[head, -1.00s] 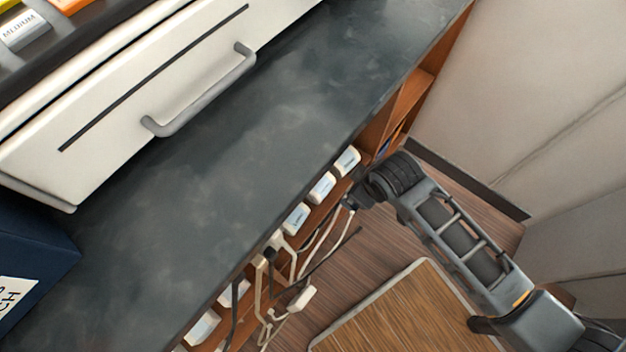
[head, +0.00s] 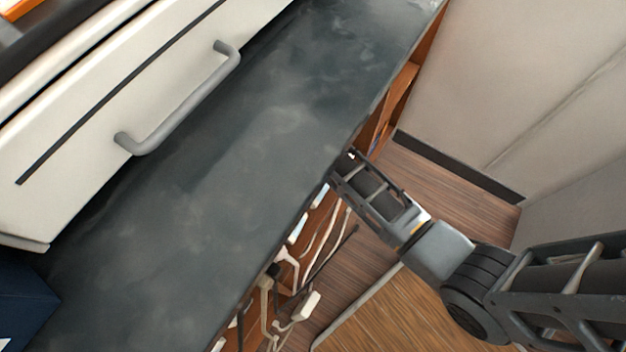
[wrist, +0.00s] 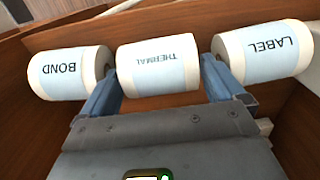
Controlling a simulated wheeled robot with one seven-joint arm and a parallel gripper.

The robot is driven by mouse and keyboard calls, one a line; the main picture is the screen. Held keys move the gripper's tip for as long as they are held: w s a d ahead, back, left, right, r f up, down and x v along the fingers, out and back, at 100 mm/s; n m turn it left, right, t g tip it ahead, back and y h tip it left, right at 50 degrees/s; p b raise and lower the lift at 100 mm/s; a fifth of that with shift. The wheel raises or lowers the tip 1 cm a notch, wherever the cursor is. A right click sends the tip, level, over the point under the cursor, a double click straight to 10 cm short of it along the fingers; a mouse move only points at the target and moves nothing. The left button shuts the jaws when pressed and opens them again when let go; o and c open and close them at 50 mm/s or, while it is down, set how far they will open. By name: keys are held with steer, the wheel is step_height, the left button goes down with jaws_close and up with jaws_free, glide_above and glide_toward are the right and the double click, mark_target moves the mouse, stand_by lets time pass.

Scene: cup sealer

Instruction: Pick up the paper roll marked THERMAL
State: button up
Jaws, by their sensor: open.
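The paper roll marked THERMAL (wrist: 158,66) lies in the middle of a row of three rolls in the wrist view, white with a pale blue band. My gripper (wrist: 158,80) is open, with one blue finger on each side of the THERMAL roll; I cannot tell whether they touch it. The roll marked BOND (wrist: 70,73) is at its left and the roll marked LABEL (wrist: 262,52) at its right. In the head view my arm reaches under the counter edge, and the gripper and the THERMAL roll are hidden there.
The rolls are in a wooden shelf (wrist: 60,138) below the dark counter (head: 230,170). White and dark cables (head: 285,290) hang by the shelf. A white drawer front with a grey handle (head: 185,105) stands above the counter. A dark blue box (head: 22,305) is at the left.

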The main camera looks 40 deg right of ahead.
step_height(320, 180, down, 2)
steer(key=shift+f, duration=0.1)
steer(key=c, duration=0.8)
